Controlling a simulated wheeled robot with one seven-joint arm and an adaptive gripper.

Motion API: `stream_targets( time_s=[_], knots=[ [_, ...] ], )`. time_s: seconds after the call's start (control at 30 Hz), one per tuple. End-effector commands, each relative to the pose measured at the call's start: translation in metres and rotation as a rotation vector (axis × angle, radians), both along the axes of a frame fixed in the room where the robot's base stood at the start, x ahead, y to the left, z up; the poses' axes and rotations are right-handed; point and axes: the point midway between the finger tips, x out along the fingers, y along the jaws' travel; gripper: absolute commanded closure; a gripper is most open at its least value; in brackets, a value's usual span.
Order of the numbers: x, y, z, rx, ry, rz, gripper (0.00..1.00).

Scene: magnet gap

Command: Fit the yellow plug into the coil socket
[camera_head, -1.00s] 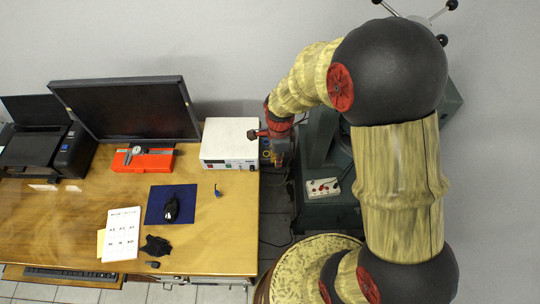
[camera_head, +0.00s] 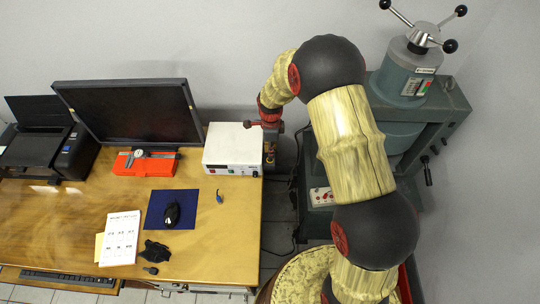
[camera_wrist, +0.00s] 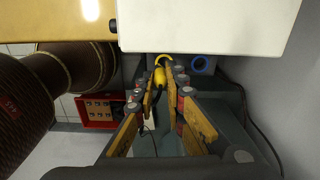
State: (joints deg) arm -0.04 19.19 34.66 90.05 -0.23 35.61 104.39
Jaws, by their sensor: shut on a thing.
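In the wrist view the yellow plug (camera_wrist: 160,78) is between the fingertips of my gripper (camera_wrist: 164,84), which is shut on it. A dark cable shows below the plug, between the fingers. A blue ring, which looks like the coil socket (camera_wrist: 199,64), sits on a grey body just right of the plug and apart from it. In the head view my gripper (camera_head: 270,152) hangs at the right edge of the white instrument box (camera_head: 232,148). The plug and socket cannot be made out clearly there.
The white box edge (camera_wrist: 210,25) is close beyond the fingertips in the wrist view. The grey-green machine (camera_head: 400,140) stands right of my gripper, with a control box (camera_head: 322,196) low down. A wooden desk (camera_head: 235,235) with a monitor (camera_head: 130,112) lies left.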

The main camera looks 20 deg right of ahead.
Motion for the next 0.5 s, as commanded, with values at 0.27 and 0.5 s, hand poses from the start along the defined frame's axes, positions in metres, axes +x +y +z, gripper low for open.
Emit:
stream_targets(
  time_s=[0.27, 0.5],
  knots=[
    [0.007, 0.000, -0.021, 0.000, 0.003, 0.000, 1.00],
    [0.008, 0.000, -0.040, 0.000, 0.000, 0.000, 1.00]
  ],
)
